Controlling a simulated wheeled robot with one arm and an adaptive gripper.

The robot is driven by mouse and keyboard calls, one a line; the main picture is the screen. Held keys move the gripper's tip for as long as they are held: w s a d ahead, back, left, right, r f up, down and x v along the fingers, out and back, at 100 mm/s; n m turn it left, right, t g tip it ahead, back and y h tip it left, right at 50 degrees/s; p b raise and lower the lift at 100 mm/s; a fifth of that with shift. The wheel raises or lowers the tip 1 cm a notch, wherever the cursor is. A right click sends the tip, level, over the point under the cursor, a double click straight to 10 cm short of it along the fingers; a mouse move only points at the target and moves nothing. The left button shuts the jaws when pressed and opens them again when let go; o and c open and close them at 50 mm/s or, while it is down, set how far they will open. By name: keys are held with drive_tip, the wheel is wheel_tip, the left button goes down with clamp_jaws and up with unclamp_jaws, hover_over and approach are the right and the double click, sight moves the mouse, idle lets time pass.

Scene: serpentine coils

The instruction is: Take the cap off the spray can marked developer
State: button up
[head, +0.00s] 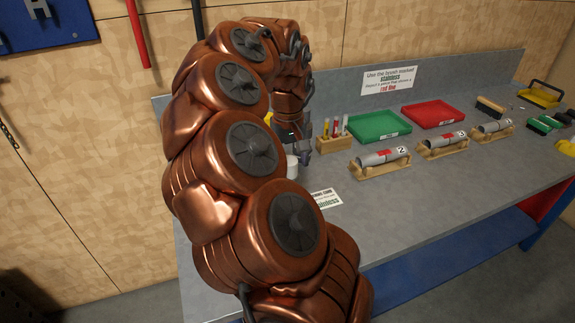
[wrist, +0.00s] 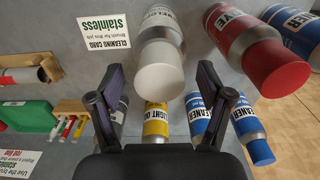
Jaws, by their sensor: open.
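The spray can (wrist: 163,22) with a white cap (wrist: 160,82) is at the top middle of the wrist view, its partly hidden label reading "VELO". The cap is on it. My gripper (wrist: 160,72) is open, one finger either side of the cap's lower part in that view; I cannot tell whether either touches. In the head view my gripper (head: 302,148) is just beyond my arm, above the bench, with a white object (head: 292,168) below it that is partly hidden by my arm.
A red-capped can (wrist: 270,70) stands close to the right finger. Blue-capped cleaner cans (wrist: 247,125) and a yellow can (wrist: 156,120) are nearby. A "stainless" cleaning card (wrist: 104,33) lies left. A wooden rack of tubes (head: 334,142) and a green tray (head: 378,126) are on the bench.

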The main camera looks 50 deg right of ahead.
drive_tip(key=shift+c, duration=0.5)
drive_tip(key=c, duration=0.8)
drive_tip(key=shift+r, duration=0.1)
